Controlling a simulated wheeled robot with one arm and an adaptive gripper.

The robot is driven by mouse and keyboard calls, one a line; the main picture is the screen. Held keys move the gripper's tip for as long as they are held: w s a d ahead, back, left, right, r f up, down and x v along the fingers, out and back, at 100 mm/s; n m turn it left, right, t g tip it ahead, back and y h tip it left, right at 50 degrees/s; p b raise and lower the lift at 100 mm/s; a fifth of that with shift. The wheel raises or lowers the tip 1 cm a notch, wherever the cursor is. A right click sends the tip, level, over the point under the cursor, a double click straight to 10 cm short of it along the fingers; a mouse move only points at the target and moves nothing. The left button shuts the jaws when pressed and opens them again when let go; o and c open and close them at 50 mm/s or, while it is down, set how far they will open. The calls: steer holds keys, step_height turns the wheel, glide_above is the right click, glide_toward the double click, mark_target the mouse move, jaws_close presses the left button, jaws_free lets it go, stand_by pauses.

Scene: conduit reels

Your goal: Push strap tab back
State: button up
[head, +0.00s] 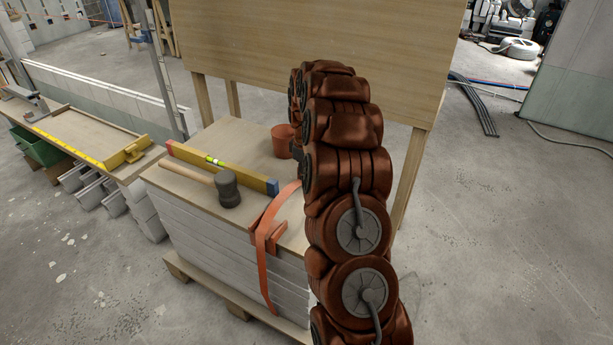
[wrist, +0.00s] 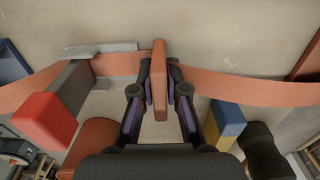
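The orange strap (wrist: 245,91) crosses the wrist view from side to side. Its tab (wrist: 160,70), an orange-brown slab, stands up across the strap between the two fingertips of my gripper (wrist: 160,92). The fingers are close in on both sides of the tab and look shut on it. In the head view the strap (head: 265,255) runs over the edge of the board-topped stack (head: 240,160) and down its side. My gripper is hidden behind my arm in the head view.
On the stack lie a spirit level (head: 222,168), a mallet (head: 228,189) and a terracotta cup (head: 282,141). A wooden panel (head: 330,40) stands behind. A red-ended grey bar (wrist: 45,120) lies left in the wrist view.

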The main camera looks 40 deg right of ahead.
steer(key=o, duration=0.4)
step_height(320, 180, up, 12)
stand_by(0.7)
stand_by(0.4)
